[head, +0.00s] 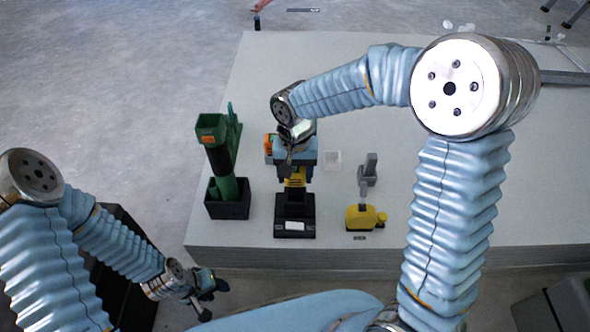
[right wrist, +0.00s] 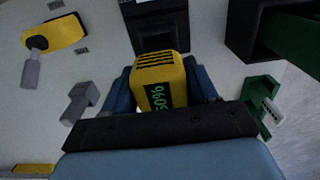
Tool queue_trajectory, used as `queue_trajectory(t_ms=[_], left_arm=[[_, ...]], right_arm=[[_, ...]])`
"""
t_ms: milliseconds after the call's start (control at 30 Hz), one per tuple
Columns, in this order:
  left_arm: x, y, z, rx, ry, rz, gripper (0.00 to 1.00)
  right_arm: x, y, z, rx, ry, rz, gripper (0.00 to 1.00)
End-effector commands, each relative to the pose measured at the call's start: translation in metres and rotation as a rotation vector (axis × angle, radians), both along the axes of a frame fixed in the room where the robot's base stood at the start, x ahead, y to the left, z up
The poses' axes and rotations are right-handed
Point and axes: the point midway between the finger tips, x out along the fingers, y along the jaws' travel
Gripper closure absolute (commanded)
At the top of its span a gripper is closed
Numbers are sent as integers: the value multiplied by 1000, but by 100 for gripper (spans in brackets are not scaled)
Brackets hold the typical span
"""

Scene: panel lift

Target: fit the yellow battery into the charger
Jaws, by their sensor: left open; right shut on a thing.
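The yellow battery (head: 295,179) is held in my right gripper (head: 296,172), whose blue fingers sit on both sides of it. The right wrist view shows the battery (right wrist: 157,72) with dark slots and a green-lettered black label. The black charger (head: 294,221) stands near the table's front edge, with a white label on its front. It also shows beyond the battery in the right wrist view (right wrist: 160,25). The battery's far end overlaps the charger's near edge in that view; I cannot tell whether they touch. My left gripper (head: 208,293) is open and empty, off the table at lower left.
A black holder (head: 228,206) with green tools stands left of the charger. A yellow tool with a grey part (head: 362,216) lies to the right. An orange and green item (head: 268,148) is partly hidden behind my right gripper. The table's right side (head: 540,180) is clear.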

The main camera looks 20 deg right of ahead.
Motion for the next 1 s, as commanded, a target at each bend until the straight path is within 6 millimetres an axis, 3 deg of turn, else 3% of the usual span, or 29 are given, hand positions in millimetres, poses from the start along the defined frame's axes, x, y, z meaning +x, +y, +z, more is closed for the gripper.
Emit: queue_trajectory(t_ms=[133,1000], left_arm=[[0,-1,-9,-2,1,-2,57],[0,-1,-11,-3,2,-2,57]], right_arm=[[0,0,-11,0,0,0,79],[0,0,-15,1,-1,0,79]])
